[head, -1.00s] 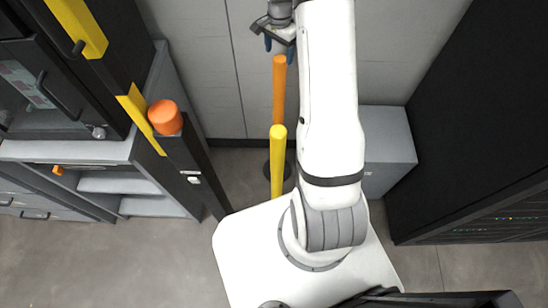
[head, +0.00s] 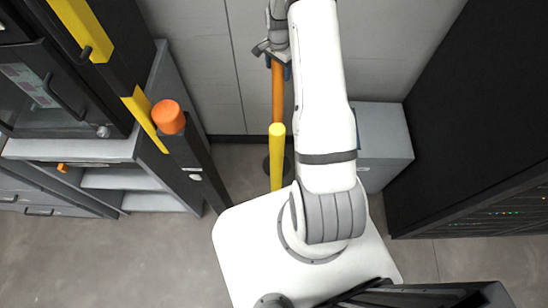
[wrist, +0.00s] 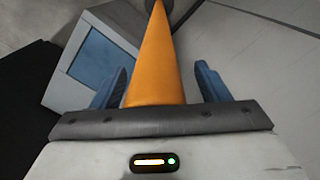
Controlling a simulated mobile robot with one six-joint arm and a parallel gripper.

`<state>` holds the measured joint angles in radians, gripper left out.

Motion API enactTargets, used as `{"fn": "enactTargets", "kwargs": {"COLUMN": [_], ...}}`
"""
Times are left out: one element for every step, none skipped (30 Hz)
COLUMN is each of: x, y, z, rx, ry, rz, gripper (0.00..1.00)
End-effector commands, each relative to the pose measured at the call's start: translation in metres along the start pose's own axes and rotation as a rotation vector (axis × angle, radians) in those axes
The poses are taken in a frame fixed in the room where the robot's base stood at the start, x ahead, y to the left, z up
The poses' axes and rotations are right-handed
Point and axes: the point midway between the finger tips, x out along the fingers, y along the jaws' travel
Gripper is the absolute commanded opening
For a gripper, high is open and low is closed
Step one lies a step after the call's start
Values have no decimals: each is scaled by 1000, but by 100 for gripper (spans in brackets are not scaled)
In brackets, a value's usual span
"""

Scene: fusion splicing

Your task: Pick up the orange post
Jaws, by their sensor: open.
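The orange post (head: 278,95) stands upright near the back wall in the head view, behind a yellow post. Its top is hidden there by my gripper (head: 277,60). In the wrist view the orange post (wrist: 157,62) runs up the middle of the picture, between the two blue fingers of my gripper (wrist: 160,84). The fingers are open, with a gap on each side of the post. I cannot tell whether the gripper body touches it.
A yellow post (head: 277,150) stands in front of the orange one, close to my base. A grey box (head: 384,145) stands to the right, before a black rack (head: 450,130). A dark-framed cabinet (head: 75,90) with an orange cylinder (head: 168,116) on a dark post is at the left.

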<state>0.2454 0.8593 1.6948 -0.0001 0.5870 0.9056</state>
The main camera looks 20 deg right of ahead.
Motion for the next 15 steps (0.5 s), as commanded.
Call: {"fn": "enactTargets", "kwargs": {"x": [0, 0, 0, 0, 0, 0, 0, 0, 0, 0, 0, 0, 0, 0, 0], "y": [0, 0, 0, 0, 0, 0, 0, 0, 0, 0, 0, 0, 0, 0, 0], "z": [0, 0, 0, 0, 0, 0, 0, 0, 0, 0, 0, 0, 0, 0, -1], "rx": [0, 0, 0, 0, 0, 0, 0, 1, 1, 1, 1, 1, 1, 1, 1], "ry": [0, 0, 0, 0, 0, 0, 0, 0, 0, 0, 0, 0, 0, 0, 0], "rz": [0, 0, 0, 0, 0, 0, 0, 0, 0, 0, 0, 0, 0, 0, 0], "gripper": [69, 69, 67, 64, 62, 59, 56, 54, 51, 48, 46, 42, 40, 37, 34]}}
